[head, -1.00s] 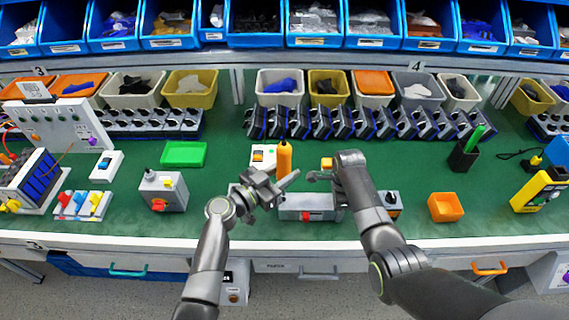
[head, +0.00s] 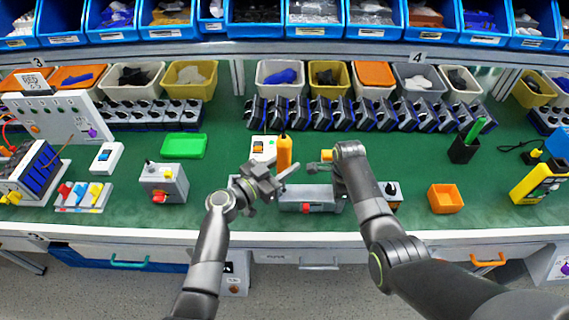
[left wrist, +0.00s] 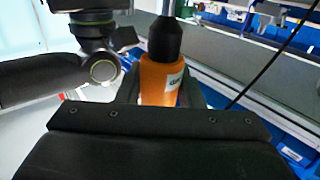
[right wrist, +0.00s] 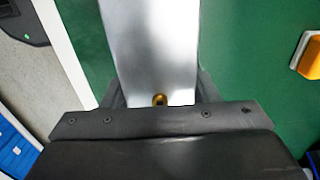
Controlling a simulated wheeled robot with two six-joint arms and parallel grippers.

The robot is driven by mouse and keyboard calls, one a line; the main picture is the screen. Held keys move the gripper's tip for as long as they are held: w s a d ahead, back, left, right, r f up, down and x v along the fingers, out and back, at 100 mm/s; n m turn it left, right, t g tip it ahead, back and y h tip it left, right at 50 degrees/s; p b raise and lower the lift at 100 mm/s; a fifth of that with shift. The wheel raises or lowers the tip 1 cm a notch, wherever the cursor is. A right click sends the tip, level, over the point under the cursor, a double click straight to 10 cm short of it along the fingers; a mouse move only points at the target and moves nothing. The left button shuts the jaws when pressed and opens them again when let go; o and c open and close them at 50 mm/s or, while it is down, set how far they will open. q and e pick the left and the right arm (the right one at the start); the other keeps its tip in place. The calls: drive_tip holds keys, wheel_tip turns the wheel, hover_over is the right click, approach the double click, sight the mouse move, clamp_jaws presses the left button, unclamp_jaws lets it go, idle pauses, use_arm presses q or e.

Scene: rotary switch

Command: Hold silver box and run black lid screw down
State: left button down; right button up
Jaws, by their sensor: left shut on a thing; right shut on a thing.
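The silver box (head: 312,193) with a red front knob stands near the front middle of the green bench. My right gripper (right wrist: 157,98) is shut on it; the right wrist view shows the plain silver face (right wrist: 150,45) between the fingers and a brass-coloured screw or hole at its lower edge.
Rows of black switch units line the back. Bench between grey box and left gripper is clear.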

use_arm(q)
drive_tip(key=shift+r, duration=0.1)
use_arm(e)
drive_tip(key=shift+c, duration=0.7)
use_arm(q)
drive_tip(key=shift+s+f, duration=0.1)
drive_tip(key=shift+f, duration=1.1)
idle(1.9)
drive_tip(key=shift+r, duration=2.4)
use_arm(e)
drive_tip(key=o, duration=1.4)
drive_tip(key=shift+o, duration=0.4)
drive_tip(key=shift+r, duration=0.1)
